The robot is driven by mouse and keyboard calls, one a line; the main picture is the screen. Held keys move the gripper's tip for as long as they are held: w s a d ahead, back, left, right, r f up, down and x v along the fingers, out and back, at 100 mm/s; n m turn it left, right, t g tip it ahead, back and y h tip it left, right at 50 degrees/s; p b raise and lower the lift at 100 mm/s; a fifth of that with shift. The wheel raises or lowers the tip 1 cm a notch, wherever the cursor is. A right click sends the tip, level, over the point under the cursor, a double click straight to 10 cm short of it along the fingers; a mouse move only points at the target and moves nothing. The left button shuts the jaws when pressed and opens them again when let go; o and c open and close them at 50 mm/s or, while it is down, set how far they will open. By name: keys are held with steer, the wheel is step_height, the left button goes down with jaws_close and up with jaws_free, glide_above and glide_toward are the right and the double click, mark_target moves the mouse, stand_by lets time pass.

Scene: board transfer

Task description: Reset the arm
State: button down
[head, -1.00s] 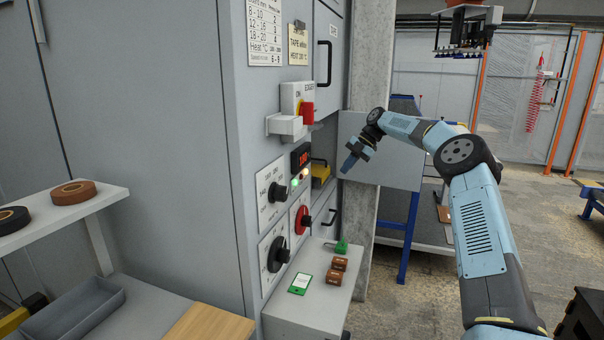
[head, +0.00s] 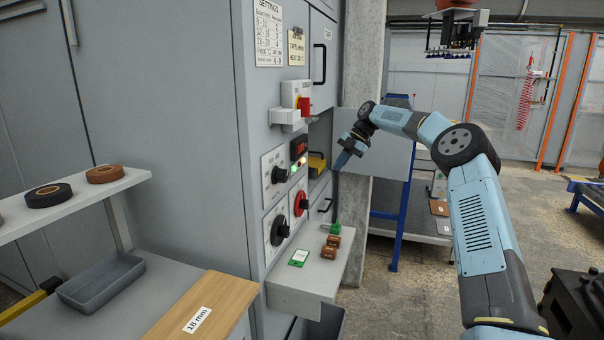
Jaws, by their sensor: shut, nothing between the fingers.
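My blue and black arm rises from the lower right and bends over to the left. My gripper (head: 341,160) hangs at its end, pointing down and left, in front of the right edge of the grey machine cabinet (head: 160,120). It is shut and looks empty. It hangs in open air, higher in the picture than the small grey shelf (head: 289,280). I cannot tell how far it is from the cabinet's side.
The cabinet front carries a red switch (head: 305,105) and several knobs. The shelf holds a green card (head: 299,257) and small brown blocks (head: 331,247). Tape rolls (head: 48,195), a grey tray (head: 101,282) and a wooden board (head: 203,310) are at left.

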steer(key=s+a+r+m+t+h, duration=0.1)
steer(key=s+a+r+m+h, duration=0.15)
steer(key=s+r, duration=0.3)
steer(key=s+a+r+m+h, duration=0.1)
steer(key=s+a+r+m, duration=0.25)
steer(key=s, duration=0.25)
steer(key=s+d+r+m+t+h, duration=0.1)
steer(key=s+r+m+t+h, duration=0.3)
steer(key=s, duration=1)
steer(key=s+d+f+m, duration=0.1)
steer(key=s+d+m, duration=0.3)
steer(key=s, duration=0.7)
steer(key=s+d+f+m+t, duration=0.1)
steer(key=s+d+f+m, duration=0.1)
steer(key=s+d+m, duration=0.3)
steer(key=s+d+f+m+t, duration=0.1)
steer(key=s+d+m, duration=0.4)
steer(key=s+m, duration=0.5)
steer(key=shift+s+d+f+y, duration=0.2)
steer(key=shift+s+y, duration=0.25)
steer(key=shift+s, duration=3.6)
steer(key=c, duration=1.8)
jaws_free()
